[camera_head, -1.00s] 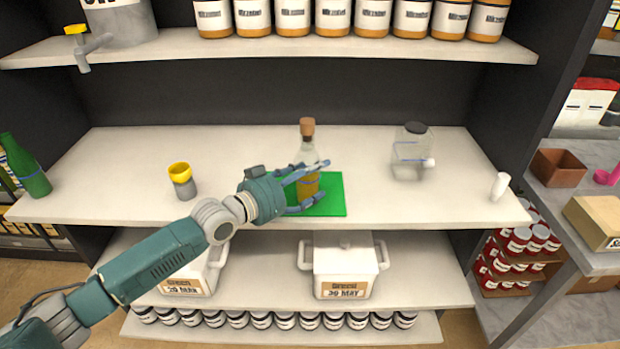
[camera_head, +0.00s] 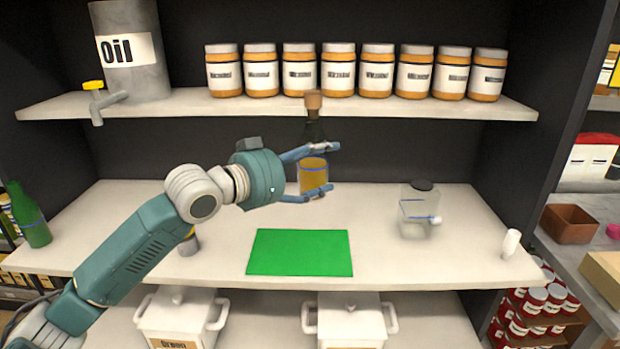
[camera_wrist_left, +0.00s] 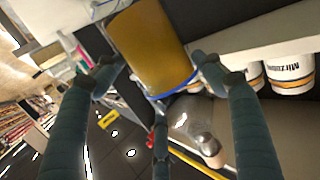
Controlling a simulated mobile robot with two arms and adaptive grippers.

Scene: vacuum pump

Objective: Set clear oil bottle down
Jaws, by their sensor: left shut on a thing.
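The clear oil bottle (camera_head: 314,172) has a cork stopper and amber oil in its lower part. It is upright in the head view, in the air above the middle shelf. My left gripper (camera_head: 318,168) is shut around it from the left. In the left wrist view, the amber part of the bottle (camera_wrist_left: 152,45) sits between the fingers. A flat green mat (camera_head: 300,252) lies bare on the shelf, below and in front of the bottle. My right gripper is not in view.
A clear jar with a dark lid (camera_head: 417,210) stands right of the mat. A small white cylinder (camera_head: 511,244) is near the right edge, a green bottle (camera_head: 30,215) at the left. The upper shelf (camera_head: 300,104) holds several labelled jars and an oil drum (camera_head: 130,55).

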